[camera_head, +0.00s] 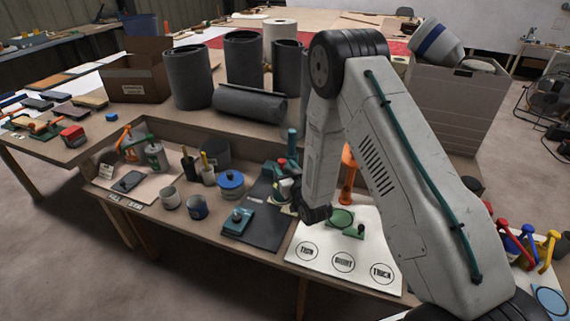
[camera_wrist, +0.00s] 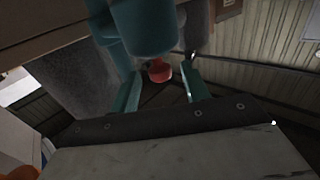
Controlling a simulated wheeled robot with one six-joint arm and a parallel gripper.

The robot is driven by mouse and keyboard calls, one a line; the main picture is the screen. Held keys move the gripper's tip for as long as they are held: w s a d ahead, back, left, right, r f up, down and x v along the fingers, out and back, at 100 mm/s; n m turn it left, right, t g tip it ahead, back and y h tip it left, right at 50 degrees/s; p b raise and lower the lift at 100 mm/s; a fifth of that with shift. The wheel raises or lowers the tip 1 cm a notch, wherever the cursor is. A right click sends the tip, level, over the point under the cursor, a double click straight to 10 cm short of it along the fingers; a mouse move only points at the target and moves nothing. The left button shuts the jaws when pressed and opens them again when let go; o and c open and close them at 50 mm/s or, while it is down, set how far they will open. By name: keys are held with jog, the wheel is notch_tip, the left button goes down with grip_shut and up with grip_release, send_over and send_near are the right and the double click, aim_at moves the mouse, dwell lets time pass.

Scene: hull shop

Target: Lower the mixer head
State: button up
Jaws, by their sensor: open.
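The mixer stands on a dark mat at the middle of the bench in the head view. Its teal upright part (camera_head: 292,143), which looks like the raised head, points up, with a small red part (camera_head: 281,162) beside it. My gripper (camera_wrist: 160,73) is open, with its two teal fingers apart. In the wrist view the red part (camera_wrist: 159,70) shows between and beyond the fingertips, and a large teal rounded body (camera_wrist: 145,25) lies just past them. I cannot tell whether anything touches. My forearm hides part of the mixer's right side in the head view.
A teal box (camera_head: 237,222) sits in front of the mixer. A blue-lidded pot (camera_head: 231,183) and cups stand to its left. Grey rolls (camera_head: 243,60) stand behind. An orange-handled tool (camera_head: 348,172) on a white sheet (camera_head: 325,262) is close on the right.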

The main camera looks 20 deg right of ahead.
jog(key=s, duration=0.4)
jog(key=shift+s+d, duration=0.4)
